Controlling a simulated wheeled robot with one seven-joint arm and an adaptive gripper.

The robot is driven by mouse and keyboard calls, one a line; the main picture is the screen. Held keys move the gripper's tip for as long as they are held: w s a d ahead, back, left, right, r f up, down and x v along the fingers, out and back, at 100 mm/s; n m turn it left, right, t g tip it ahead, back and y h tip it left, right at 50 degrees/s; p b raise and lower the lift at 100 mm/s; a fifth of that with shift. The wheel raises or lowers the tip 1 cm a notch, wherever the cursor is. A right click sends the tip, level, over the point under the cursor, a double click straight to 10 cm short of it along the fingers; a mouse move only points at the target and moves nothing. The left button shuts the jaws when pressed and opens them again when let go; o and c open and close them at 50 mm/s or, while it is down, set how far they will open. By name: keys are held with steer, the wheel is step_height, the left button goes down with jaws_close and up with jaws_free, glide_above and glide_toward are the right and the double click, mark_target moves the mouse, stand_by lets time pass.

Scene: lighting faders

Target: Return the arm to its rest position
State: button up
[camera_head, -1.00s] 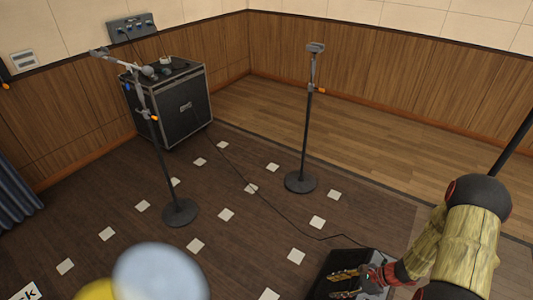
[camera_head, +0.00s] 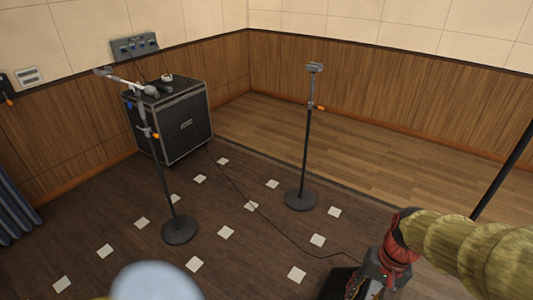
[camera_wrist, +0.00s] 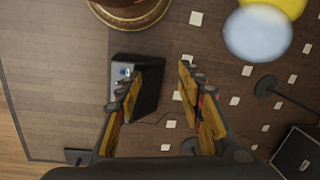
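My gripper (camera_wrist: 158,85) is open and empty in the wrist view, its two yellow-padded fingers apart above the floor. In the head view my gripper (camera_head: 362,286) is at the lower right, partly cut off by the bottom edge. My arm reaches in from the right edge, bent at a red joint. A black wedge-shaped box (camera_wrist: 148,88) with a grey panel lies on the floor beneath the fingers. I cannot see it touching them.
A microphone stand (camera_head: 160,180) stands at left before a black amplifier case (camera_head: 180,130). Another stand (camera_head: 306,140) stands mid-floor. A cable (camera_head: 240,190) crosses the floor. A blurred pale round object (camera_head: 155,282) is close at the bottom. A wall panel (camera_head: 134,47) hangs behind.

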steer(key=s+a+r+n+t, duration=0.2)
steer(key=r+t, duration=0.1)
steer(key=r, duration=0.5)
steer(key=s+a+r+n+t+h+p, duration=0.1)
steer(key=s+a+r+n+t, duration=0.1)
steer(key=r, duration=0.6)
steer(key=shift+a+r+t+h, duration=0.25)
steer(key=shift+a+t+h, duration=0.05)
steer(key=shift+a+t, duration=0.15)
steer(key=shift+a, duration=0.1)
steer(key=shift+c, duration=0.4)
steer(key=shift+c, duration=0.6)
